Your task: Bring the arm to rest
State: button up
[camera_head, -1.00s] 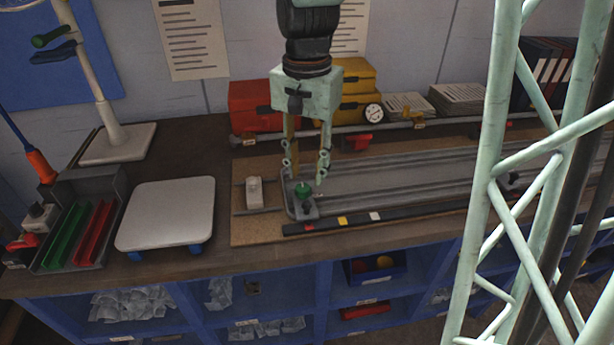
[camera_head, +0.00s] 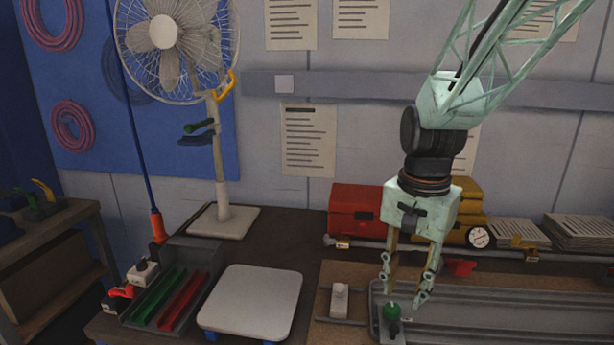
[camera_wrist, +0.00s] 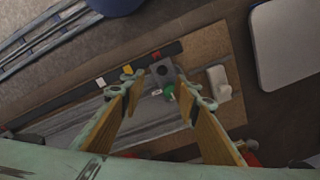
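My gripper (camera_head: 404,286) hangs pointing down over the bench, at the left end of a long grey metal rail bed (camera_head: 480,318). Its two fingers are spread apart with nothing between the tips. A small green knob (camera_head: 391,311) on a dark fitting stands just below the fingertips. My arm reaches in from the upper right.
A white-topped platform (camera_head: 252,302) and a tray (camera_head: 160,305) with green and red strips stand to the left. Red (camera_head: 357,210) and yellow (camera_head: 470,195) boxes and a round dial (camera_head: 478,237) are behind my gripper. A fan (camera_head: 165,45) stands at the back left.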

jog(key=s+r+n+t, duration=0.2)
jog(key=s+r+n, duration=0.2)
jog(key=s, duration=0.9)
jog(key=s+r+n+t, duration=0.1)
jog(key=s+r+n, duration=0.3)
jog(key=s+r, duration=0.5)
jog(key=shift+s+a+r+t, duration=0.25)
jog(key=shift+s+t, duration=0.15)
jog(key=shift+s, duration=1.65)
dwell(0.7)
